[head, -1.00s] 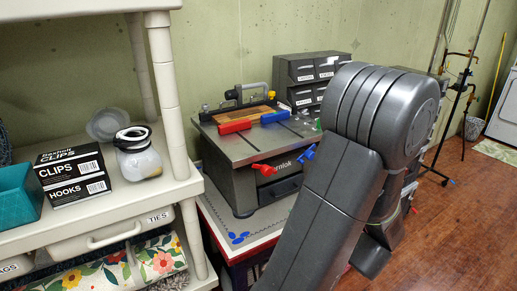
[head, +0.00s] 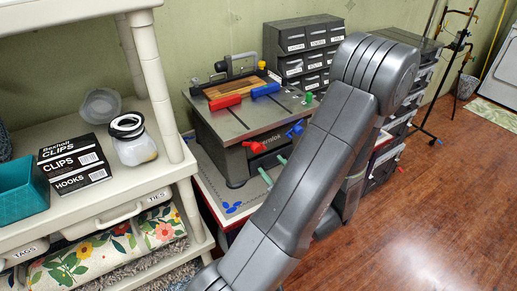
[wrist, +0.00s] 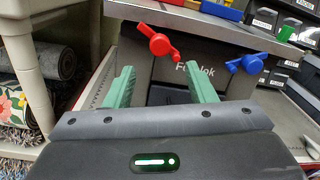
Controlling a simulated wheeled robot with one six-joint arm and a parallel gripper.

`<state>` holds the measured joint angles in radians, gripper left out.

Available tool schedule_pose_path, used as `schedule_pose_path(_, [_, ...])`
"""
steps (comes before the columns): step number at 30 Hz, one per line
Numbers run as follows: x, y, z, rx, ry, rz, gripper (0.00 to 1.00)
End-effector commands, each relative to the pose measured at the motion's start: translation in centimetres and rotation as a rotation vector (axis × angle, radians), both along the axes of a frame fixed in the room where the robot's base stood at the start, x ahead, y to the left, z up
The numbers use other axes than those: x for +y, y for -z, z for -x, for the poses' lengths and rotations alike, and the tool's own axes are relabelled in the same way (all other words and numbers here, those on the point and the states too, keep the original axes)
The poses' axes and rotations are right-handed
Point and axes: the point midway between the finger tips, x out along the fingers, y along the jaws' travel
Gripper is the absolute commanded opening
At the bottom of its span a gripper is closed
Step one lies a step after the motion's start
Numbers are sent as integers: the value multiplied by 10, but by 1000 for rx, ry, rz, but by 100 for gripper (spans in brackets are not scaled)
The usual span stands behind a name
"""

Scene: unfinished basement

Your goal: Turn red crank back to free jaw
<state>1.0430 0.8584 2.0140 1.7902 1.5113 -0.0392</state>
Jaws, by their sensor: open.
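The red crank (head: 256,146) is on the front of a grey bench machine (head: 235,160), below its table edge. In the wrist view the red crank (wrist: 160,42) is ahead, slightly above the space between my fingertips, its handle slanting down to the right. A blue crank (wrist: 246,64) sits to its right. On the machine table are a red jaw (head: 224,102), a blue jaw (head: 266,89) and a striped wooden piece (head: 236,87) behind them. My gripper (wrist: 161,72) has green fingers, open and empty, apart from the crank. My arm hides part of the machine's right side.
A cream shelf (head: 165,172) with a clips box (head: 73,165), glass jar (head: 133,140) and teal bin (head: 22,188) stands close on the left. Labelled drawers (head: 305,50) stand behind the machine. Wood floor (head: 430,200) at right is clear.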

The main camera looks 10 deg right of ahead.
Motion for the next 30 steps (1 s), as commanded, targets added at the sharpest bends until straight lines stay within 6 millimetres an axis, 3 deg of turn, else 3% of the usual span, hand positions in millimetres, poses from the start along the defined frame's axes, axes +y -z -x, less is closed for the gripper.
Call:
schedule_pose_path(15, [24,-1,-74,0,-3,0,50])
schedule_pose_path(29, [27,0,-85,1,0,0,50])
schedule_pose_path(30, [27,0,-85,1,0,0,44])
